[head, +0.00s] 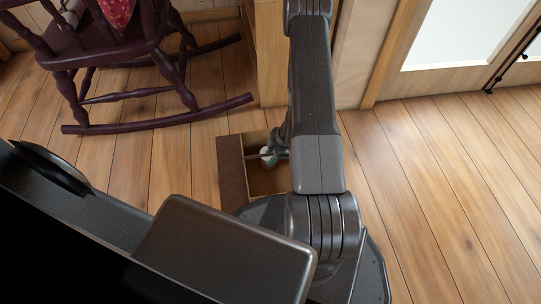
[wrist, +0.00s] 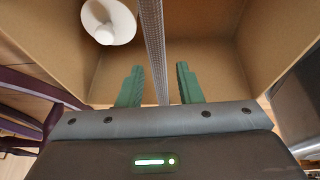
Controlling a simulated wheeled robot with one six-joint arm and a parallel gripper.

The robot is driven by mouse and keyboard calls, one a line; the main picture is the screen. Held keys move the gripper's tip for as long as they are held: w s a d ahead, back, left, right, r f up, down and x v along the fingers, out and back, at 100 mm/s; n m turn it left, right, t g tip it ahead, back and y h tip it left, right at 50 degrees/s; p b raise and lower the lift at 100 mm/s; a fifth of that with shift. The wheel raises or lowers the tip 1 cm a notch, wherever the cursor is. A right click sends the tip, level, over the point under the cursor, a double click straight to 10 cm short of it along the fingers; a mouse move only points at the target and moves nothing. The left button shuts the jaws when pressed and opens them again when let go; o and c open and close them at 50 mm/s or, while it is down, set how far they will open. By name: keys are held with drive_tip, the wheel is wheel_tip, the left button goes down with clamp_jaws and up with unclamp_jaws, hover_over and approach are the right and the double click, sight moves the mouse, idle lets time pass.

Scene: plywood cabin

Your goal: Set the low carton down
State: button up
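The low carton (head: 232,168) is a brown open-topped box below my arm in the head view, close to the floor. I cannot tell whether its base touches the floor. In the wrist view its tan inside (wrist: 215,55) fills the upper part, split by a thin grey divider (wrist: 154,40). My gripper (wrist: 160,67) has two green fingers, one on each side of the divider, with a visible gap on both sides. It is open and around the divider, not clamped on it. A white rounded object (wrist: 108,20) lies in the left compartment; it also shows in the head view (head: 267,154).
A dark red rocking chair (head: 130,95) stands behind and left of the carton, its runner near it. A wooden cabinet or post (head: 268,60) is just behind. Plank floor (head: 440,180) is clear on the right, up to a glazed door (head: 455,35).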

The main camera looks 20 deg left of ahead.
drive_tip(key=p+v, duration=0.5)
drive_tip(key=v, duration=0.5)
drive_tip(key=shift+d+r+p, duration=0.1)
drive_tip(key=shift+r+p, duration=0.25)
drive_tip(key=shift+r, duration=0.05)
